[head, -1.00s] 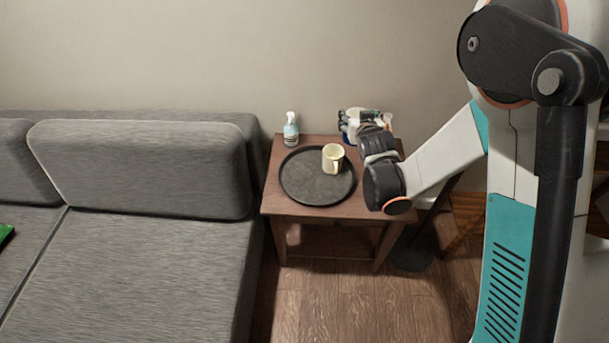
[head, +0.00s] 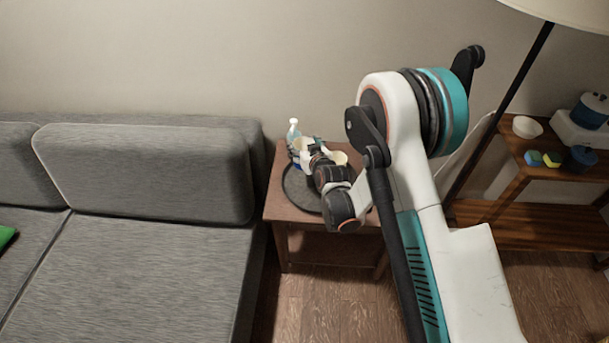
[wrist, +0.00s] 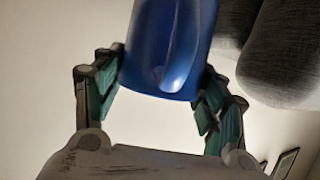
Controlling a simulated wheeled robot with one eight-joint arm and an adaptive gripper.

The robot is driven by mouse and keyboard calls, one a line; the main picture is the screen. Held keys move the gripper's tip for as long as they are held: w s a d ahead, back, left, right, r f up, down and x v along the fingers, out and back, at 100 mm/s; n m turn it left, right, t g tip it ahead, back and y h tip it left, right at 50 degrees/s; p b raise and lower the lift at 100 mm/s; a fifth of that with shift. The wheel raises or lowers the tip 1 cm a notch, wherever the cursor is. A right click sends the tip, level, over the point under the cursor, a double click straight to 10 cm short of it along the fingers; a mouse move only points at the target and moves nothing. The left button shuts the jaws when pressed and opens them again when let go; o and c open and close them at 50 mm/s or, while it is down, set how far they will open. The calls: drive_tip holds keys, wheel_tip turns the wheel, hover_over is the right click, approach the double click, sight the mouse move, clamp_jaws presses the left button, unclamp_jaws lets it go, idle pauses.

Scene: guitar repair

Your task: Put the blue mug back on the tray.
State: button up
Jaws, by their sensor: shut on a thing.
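The blue mug (wrist: 170,45) is between the two fingers of my gripper (wrist: 162,78) in the wrist view, its handle facing the camera. In the head view my gripper (head: 308,153) is over the back left part of the tray, and a little blue of the mug shows beside it. I cannot tell whether the mug touches the tray. The round dark tray (head: 299,201) lies on the small wooden side table (head: 282,212), partly hidden by my arm. A cream mug (head: 339,158) shows on the tray, just right of my gripper.
A spray bottle (head: 293,131) stands at the table's back left, close to my gripper. A grey sofa (head: 150,260) is to the left. On the right, a floor lamp (head: 520,85) stands by a wooden shelf (head: 510,150) holding a white bowl (head: 527,127) and other containers.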

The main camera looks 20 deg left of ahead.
wheel_tip(320, 180, down, 12)
drive_tip(key=b, duration=0.3)
drive_tip(key=shift+r+b, duration=0.1)
drive_tip(key=shift+b, duration=0.25)
drive_tip(key=shift+r, duration=0.1)
drive_tip(key=o, duration=1.6)
